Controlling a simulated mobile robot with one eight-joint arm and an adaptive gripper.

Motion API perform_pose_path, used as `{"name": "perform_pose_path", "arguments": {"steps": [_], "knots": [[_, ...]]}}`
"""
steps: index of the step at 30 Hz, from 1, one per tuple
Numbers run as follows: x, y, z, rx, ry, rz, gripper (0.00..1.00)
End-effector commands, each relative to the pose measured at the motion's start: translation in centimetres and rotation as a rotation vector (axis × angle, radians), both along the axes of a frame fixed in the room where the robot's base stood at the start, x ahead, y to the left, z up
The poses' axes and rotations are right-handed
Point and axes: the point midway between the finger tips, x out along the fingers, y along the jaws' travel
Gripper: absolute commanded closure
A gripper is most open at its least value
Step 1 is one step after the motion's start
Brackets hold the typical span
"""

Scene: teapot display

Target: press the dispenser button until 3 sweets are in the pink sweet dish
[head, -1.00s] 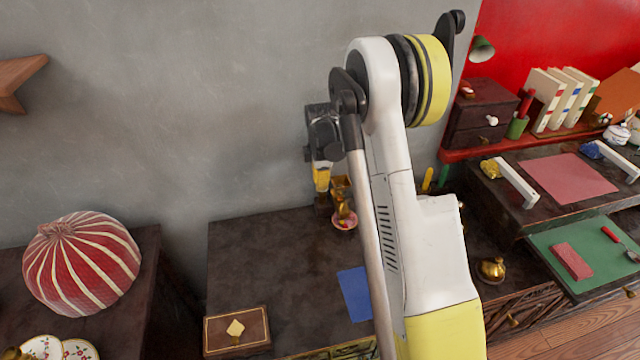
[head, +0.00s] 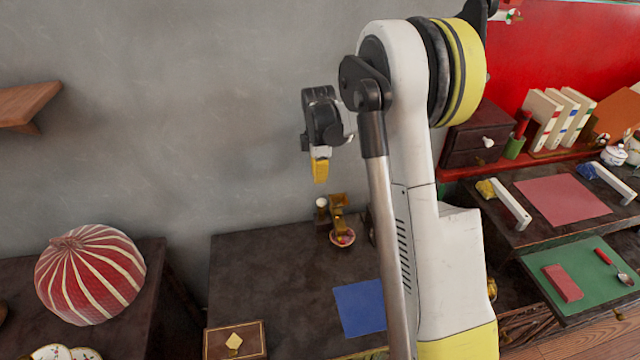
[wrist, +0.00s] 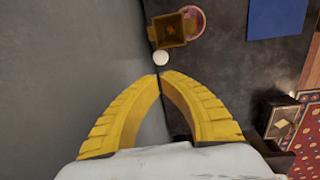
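The dispenser (head: 338,203) is a small brass and dark device against the wall at the back of the dark table. Its round white button (head: 322,202) faces up on its left side. The pink sweet dish (head: 343,239) sits at the dispenser's foot. Something small lies in it, but I cannot count any sweets. My gripper (head: 320,180) points down above the button, clear of it. In the wrist view the yellow fingertips (wrist: 160,76) meet with nothing between them. The button (wrist: 161,58) shows just beyond them, with the dispenser (wrist: 167,29) and part of the dish (wrist: 197,17) further up.
A blue mat (head: 360,308) lies on the table in front of the dispenser. A brown box (head: 218,343) with a yellow piece on top stands at the front left. A striped red dome (head: 90,275) stands on the left table. The wall is close behind the dispenser.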

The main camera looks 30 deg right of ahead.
Motion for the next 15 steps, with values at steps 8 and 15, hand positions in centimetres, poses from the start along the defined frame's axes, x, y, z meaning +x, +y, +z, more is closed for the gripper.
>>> {"name": "perform_pose_path", "arguments": {"steps": [8,15], "knots": [[-0.2,0.1,2.3,0.0,0.0,0.0,1.0],[-0.2,0.1,2.3,0.0,0.0,0.0,1.0]]}}
